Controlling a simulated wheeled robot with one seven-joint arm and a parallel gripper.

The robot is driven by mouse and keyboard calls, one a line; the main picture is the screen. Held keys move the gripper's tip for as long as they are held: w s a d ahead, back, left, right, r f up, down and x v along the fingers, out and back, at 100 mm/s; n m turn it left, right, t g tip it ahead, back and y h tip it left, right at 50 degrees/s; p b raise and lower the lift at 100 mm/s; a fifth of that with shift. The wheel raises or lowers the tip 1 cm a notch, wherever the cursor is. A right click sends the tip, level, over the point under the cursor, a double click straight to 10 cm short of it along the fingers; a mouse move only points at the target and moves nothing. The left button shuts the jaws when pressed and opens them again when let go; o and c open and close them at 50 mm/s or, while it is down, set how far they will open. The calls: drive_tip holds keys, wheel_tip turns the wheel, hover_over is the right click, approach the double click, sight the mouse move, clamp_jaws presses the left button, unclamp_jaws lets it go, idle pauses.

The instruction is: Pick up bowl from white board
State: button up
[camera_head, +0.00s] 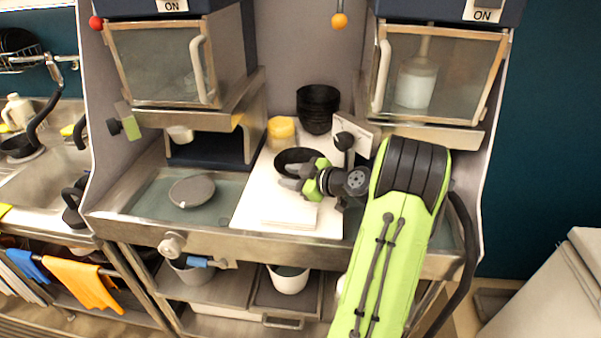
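A black bowl (296,156) sits upright on the white board (252,202), near its middle. My gripper (286,177) is at the near side of this bowl and overlaps its front edge in the view. Its two grey fingers point left and look spread apart, with nothing visible between them. I cannot tell whether a finger touches the bowl. The bowl's near right part is hidden behind my gripper. A stack of several black bowls (317,104) stands at the back of the board.
A yellow container (281,130) stands left of the stack. A flat pale slab (290,213) lies at the board's front. A grey round plate (192,190) is on the left counter. Two glass-fronted dispensers (158,62) (440,75) overhang the counter.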

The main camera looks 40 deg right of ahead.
clamp_jaws()
drive_tip(key=shift+s+r, duration=0.1)
